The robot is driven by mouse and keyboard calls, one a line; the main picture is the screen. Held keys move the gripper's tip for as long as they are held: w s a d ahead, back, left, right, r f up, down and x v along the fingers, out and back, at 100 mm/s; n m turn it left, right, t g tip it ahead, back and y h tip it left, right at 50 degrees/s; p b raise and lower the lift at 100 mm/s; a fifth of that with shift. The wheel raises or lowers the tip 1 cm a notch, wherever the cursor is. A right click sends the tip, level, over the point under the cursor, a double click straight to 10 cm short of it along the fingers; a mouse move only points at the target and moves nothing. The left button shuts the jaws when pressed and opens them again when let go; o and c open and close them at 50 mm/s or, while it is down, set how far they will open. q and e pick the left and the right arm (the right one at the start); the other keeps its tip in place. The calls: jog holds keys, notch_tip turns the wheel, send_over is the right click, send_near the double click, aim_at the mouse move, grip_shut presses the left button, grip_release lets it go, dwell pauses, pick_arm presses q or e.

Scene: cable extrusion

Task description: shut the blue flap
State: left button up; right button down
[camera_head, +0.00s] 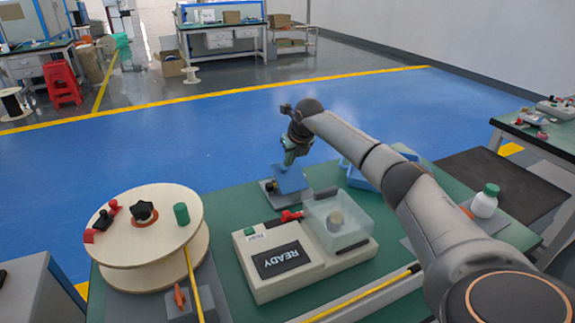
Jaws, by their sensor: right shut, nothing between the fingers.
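A blue flap (290,181) stands tilted up on a small grey base at the back of the green table, left of centre. My right gripper (289,163) is at its upper edge, pointing down, shut with nothing held. I cannot tell whether the fingertips touch the flap. My right arm comes in from the lower right and reaches over the table. My left gripper is not in view.
A machine (286,262) with a READY display and a clear cover stands in front of the flap. A wooden spool (125,235) is at left. A blue object (357,178) is partly hidden behind my arm. A white bottle (484,203) stands at right.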

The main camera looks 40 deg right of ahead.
jog(key=shift+w+d+f, duration=0.2)
jog(key=shift+w+d, duration=0.1)
jog(key=shift+w, duration=0.4)
jog(key=shift+w+d+f+b, duration=0.2)
jog(key=shift+w+b, duration=0.25)
jog(key=shift+w, duration=0.15)
jog(key=shift+w+d, duration=0.1)
jog(key=shift+w, duration=0.1)
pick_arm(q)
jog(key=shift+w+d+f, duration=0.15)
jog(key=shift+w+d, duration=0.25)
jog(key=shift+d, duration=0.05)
pick_arm(e)
jog(key=shift+w+f, duration=0.1)
jog(key=shift+w, duration=0.05)
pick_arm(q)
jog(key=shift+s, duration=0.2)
pick_arm(e)
jog(key=shift+r+p, duration=0.65)
jog(key=shift+r, duration=0.2)
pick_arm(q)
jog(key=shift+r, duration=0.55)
